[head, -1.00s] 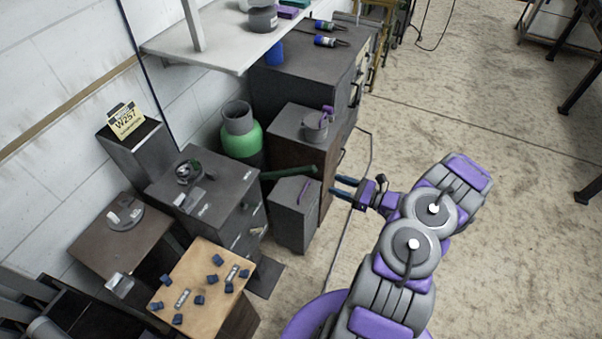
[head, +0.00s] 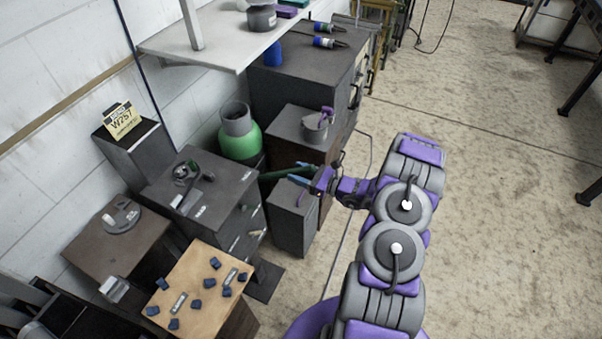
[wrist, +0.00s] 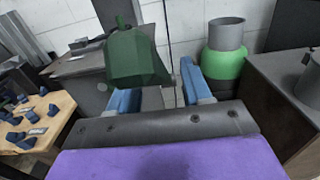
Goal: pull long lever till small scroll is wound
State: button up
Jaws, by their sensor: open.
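A long dark green bar, probably the long lever (head: 278,174), sticks out to the right above the small dark cabinet in the head view. Its broad faceted green end (wrist: 138,58) looms close in the wrist view and covers part of the left finger. My gripper (head: 298,181) is open, with its blue fingers pointing left at the bar's outer end. In the wrist view my gripper (wrist: 157,85) has the green end ahead and left of its gap. I cannot tell whether they touch. I cannot make out which thing is the small scroll.
A brown cabinet with a pot (head: 315,127) is behind. A green gas cylinder (head: 240,142) stands by the wall. A wooden-topped table (head: 204,278) holds blue pieces.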

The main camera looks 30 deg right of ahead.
jog(key=shift+a+r, duration=0.1)
jog(key=shift+a, duration=0.55)
jog(key=shift+c, duration=1.1)
jog(key=shift+d, duration=0.6)
jog(key=c, duration=0.6)
jog(key=shift+a, duration=0.2)
grip_shut()
